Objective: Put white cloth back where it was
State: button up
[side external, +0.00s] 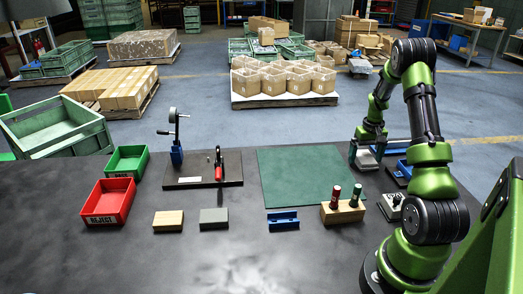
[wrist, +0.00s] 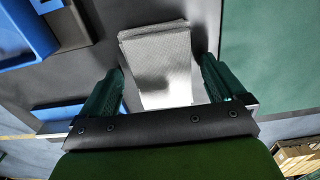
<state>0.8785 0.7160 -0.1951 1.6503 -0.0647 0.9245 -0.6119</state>
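My gripper (wrist: 163,66) is open, with one green finger on each side of a pale grey-white stack of thin flat pieces (wrist: 160,60). Gaps show between the stack and both fingers in the wrist view. The stack has a shiny face, and I cannot tell whether any of it is cloth. In the side external view my gripper (side external: 367,150) is low at the right of the green mat (side external: 310,177), and the stack under it is too small to make out clearly. No clearly recognisable white cloth shows in either view.
Blue trays (side external: 398,147) lie close to my gripper. A wooden block with red and green handles (side external: 343,212), a blue bracket (side external: 283,220), a clamp board (side external: 203,170), and red (side external: 109,202) and green (side external: 127,161) bins stand on the dark table. The mat is bare.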

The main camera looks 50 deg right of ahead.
aim_at(365, 156)
jog(key=shift+r, duration=0.1)
notch_tip(365, 156, up, 12)
jog(key=w+a+r+n+t, duration=0.1)
jog(key=w+a+r, duration=0.2)
jog(key=a, duration=0.3)
jog(key=w+a+r+t, duration=0.1)
jog(key=w+a+r, duration=0.15)
jog(key=a, duration=0.45)
jog(key=w+a+r+n+t, duration=0.1)
jog(key=w+a+r, duration=0.1)
jog(key=a+r, duration=0.3)
jog(key=s+a+n+t+y, duration=0.1)
jog(key=s+a, duration=0.3)
jog(key=a, duration=0.8)
jog(key=s+a+r+n+t+y, duration=0.1)
jog(key=s+a+n+t, duration=0.1)
jog(key=a, duration=1)
jog(key=shift+s+a+r+t, duration=0.15)
jog(key=shift+s+a+t, duration=0.15)
jog(key=shift+s+t, duration=0.55)
jog(key=shift+s+g, duration=0.15)
jog(key=shift+g, duration=0.1)
